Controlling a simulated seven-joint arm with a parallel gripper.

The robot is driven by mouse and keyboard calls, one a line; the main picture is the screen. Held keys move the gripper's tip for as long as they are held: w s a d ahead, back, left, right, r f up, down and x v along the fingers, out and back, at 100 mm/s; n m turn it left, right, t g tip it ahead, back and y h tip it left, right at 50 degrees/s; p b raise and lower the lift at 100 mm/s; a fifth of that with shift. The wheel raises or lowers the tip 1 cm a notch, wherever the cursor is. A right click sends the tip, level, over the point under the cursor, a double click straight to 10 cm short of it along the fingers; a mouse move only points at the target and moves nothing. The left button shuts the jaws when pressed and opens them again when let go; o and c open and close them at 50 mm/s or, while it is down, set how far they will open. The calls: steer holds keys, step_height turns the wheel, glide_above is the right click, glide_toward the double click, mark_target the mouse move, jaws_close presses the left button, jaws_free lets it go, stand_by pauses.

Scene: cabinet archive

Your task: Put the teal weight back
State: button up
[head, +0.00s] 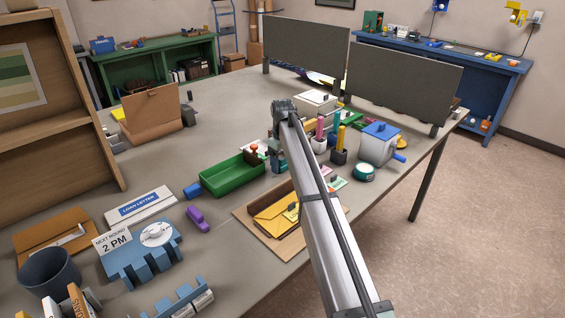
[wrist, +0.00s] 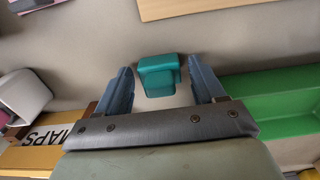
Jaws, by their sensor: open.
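The teal weight (wrist: 158,76) is a small rounded block on the grey table in the wrist view. My gripper (wrist: 160,86) is open, with one blue-grey finger on each side of the weight and a visible gap to each. I cannot tell how far the fingertips are above the table. In the head view my gripper (head: 278,165) is beside the right end of the green tray (head: 225,184). The weight cannot be made out there. The green tray also shows at the right of the wrist view (wrist: 270,105).
A brown folder with yellow envelopes (head: 275,215), pen cups (head: 338,155), a white bin with a blue lid (head: 378,150) and a round teal tin (head: 364,173) crowd the area. A purple stapler-like item (head: 197,218) lies left.

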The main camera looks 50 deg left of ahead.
stand_by(0.3)
steer(key=shift+r, duration=3.5)
steer(key=shift+r, duration=0.1)
step_height(320, 180, up, 14)
steer(key=shift+f, duration=0.2)
